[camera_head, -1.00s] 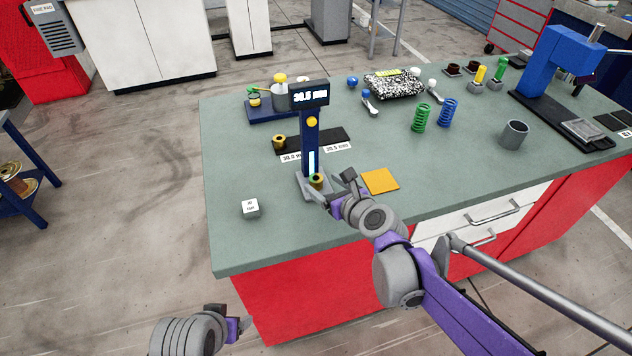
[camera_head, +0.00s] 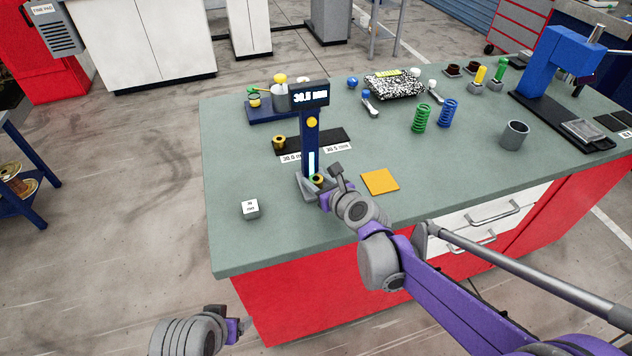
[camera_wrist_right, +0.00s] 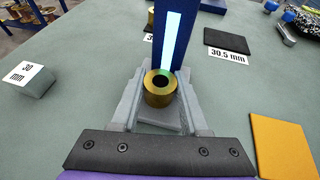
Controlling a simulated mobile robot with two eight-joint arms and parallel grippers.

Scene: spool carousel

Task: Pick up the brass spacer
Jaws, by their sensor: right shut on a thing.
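The brass spacer (camera_head: 317,179) is a short hollow cylinder at the foot of the blue height gauge (camera_head: 310,140), whose display reads about 30.5 mm. In the right wrist view the spacer (camera_wrist_right: 160,88) stands upright, with the gauge column behind it. My right gripper (camera_head: 318,184) is at the gauge base, its fingers on either side of the spacer, shut on it. Whether the spacer touches the base is hard to tell. My left gripper (camera_head: 240,326) is low at the front left, off the table; its fingers are unclear.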

